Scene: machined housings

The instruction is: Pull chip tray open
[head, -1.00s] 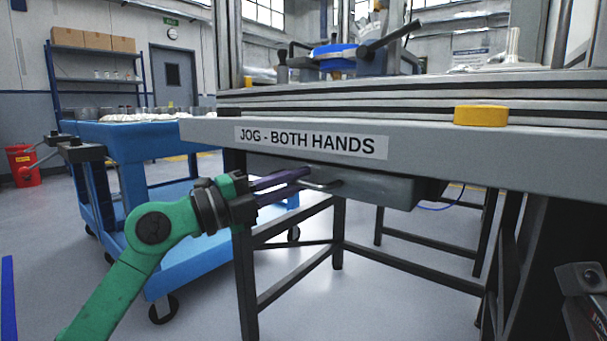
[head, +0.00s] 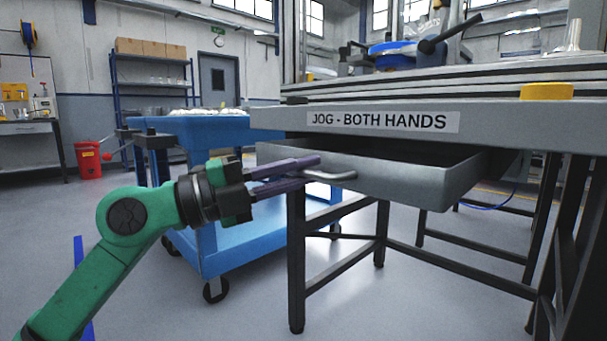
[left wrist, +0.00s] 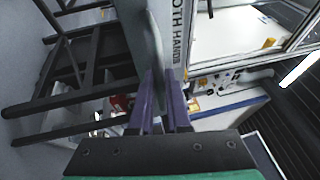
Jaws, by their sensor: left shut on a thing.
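The chip tray (head: 415,180) is a grey metal drawer under the machine table. It is partly pulled out, and its dark inside shows over the front wall. Its metal bar handle (head: 340,177) is on the front face. My left gripper (head: 312,171), with purple fingers on a green and black arm, is shut on the handle at its left end. In the left wrist view the purple fingers (left wrist: 165,105) reach up to the tray's grey front (left wrist: 145,45); the handle between them is hard to make out. My right gripper is not in view.
The table edge (head: 480,115) with a "JOG - BOTH HANDS" label (head: 383,121) overhangs the tray. Dark table legs (head: 296,260) stand below. A blue cart (head: 225,250) is close behind my left arm. The floor in front is open.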

